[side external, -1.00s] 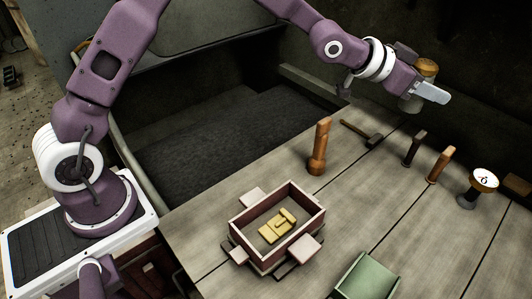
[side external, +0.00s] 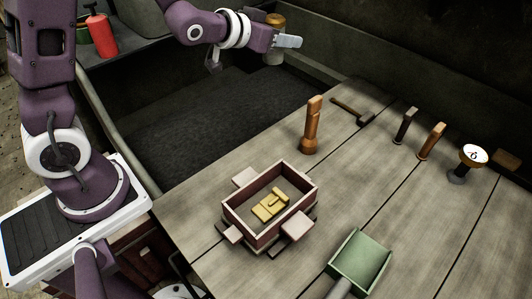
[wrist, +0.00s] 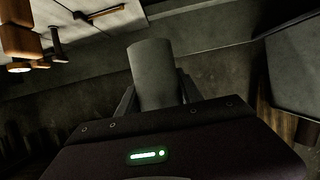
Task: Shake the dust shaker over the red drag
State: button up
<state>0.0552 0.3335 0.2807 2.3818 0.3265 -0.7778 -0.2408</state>
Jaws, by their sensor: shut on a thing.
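The red drag (side external: 237,222) is an open dark red frame on the wooden table, with a yellow pattern (side external: 265,209) inside. The dust shaker is a grey can with an orange-brown end (side external: 274,19). My gripper (side external: 285,42) is shut on it and holds it high over the dark sand bin, behind the drag and well apart from it. In the wrist view the shaker's grey body (wrist: 152,75) stands between the fingers. The fingers partly hide the shaker in the side view.
A wooden rammer (side external: 312,127) stands behind the drag. A hammer (side external: 352,110), two upright tools (side external: 405,126) (side external: 432,141) and a white-topped round tool (side external: 473,156) are at the right. A green scoop (side external: 360,262) lies in front. Dark sand (side external: 235,115) fills the bin.

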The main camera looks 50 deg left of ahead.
aim_at(268, 57)
jog(key=o, duration=0.6)
jog(key=c, duration=0.6)
jog(key=s+m+h, duration=0.1)
jog(key=s, duration=0.1)
jog(key=s+f+m+h, duration=0.1)
jog(key=s, duration=0.2)
jog(key=s+m+h, duration=0.1)
jog(key=s+h, duration=0.1)
jog(key=shift+s+f+g, duration=0.15)
jog(key=shift+f+g, duration=0.15)
jog(key=shift+f, duration=0.1)
